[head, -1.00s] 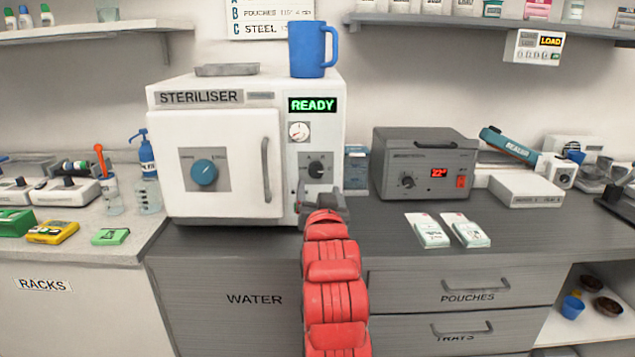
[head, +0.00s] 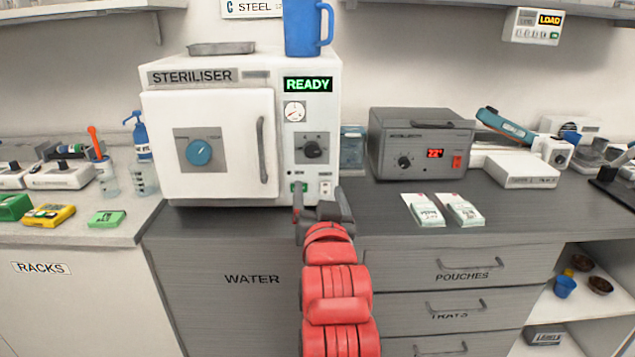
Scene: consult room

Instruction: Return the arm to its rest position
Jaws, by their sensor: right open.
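My right arm is red and comes up from the bottom middle of the head view. Its grey gripper (head: 322,207) is open, with nothing seen between its fingers. My left gripper is not in view.
A blue jug (head: 303,28) and a grey tray (head: 221,48) sit on the steriliser. A grey sealer box (head: 418,145) stands to the right, with two pouch packs (head: 423,210) in front. Drawers (head: 460,276) lie below the counter's front edge. Bare counter (head: 540,215) shows at right.

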